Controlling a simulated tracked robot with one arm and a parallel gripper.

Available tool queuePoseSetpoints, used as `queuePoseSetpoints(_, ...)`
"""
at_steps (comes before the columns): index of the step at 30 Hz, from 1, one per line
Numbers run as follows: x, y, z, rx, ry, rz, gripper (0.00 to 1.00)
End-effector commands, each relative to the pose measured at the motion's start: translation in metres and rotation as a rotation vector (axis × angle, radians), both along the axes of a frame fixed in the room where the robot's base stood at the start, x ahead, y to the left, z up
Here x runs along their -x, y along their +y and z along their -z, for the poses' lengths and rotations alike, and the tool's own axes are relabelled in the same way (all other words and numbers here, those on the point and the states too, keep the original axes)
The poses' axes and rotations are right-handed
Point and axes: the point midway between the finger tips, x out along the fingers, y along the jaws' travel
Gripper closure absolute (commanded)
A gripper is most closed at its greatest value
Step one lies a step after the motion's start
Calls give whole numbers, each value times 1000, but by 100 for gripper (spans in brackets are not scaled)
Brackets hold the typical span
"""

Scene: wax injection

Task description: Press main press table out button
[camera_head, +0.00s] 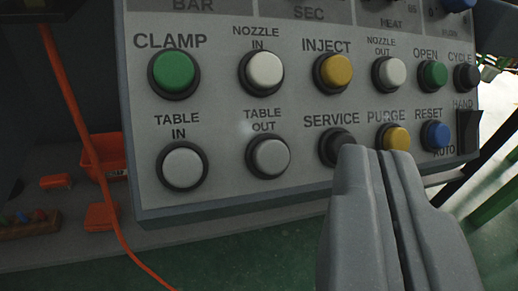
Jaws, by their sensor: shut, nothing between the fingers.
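The TABLE OUT button (270,156) is a white round button in a dark ring, in the lower row of a grey control panel (215,185). The white TABLE IN button (182,168) is to its left and the dark SERVICE button (336,145) to its right. My gripper (368,152) is shut and empty, with its fingertips in front of the panel to the right of TABLE OUT. In the picture the tips overlap the SERVICE and PURGE area. I cannot tell whether they touch the panel.
The upper row holds a green CLAMP button (174,71), a white NOZZLE IN button (266,69) and a yellow INJECT button (337,71). The yellow PURGE button (396,138) and blue RESET button (435,135) lie right. An orange cable (92,155) hangs left of the panel.

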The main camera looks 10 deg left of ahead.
Motion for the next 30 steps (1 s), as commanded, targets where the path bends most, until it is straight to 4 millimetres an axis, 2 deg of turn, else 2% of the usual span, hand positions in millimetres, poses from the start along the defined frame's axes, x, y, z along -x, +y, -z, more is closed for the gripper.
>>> queuePoseSetpoints(5, -16, 8, 18, 0, 1, 2, 100)
queuePoseSetpoints(12, -29, 16, 27, 1, 2, 2, 100)
queuePoseSetpoints(30, -34, 20, 33, 1, -1, 2, 100)
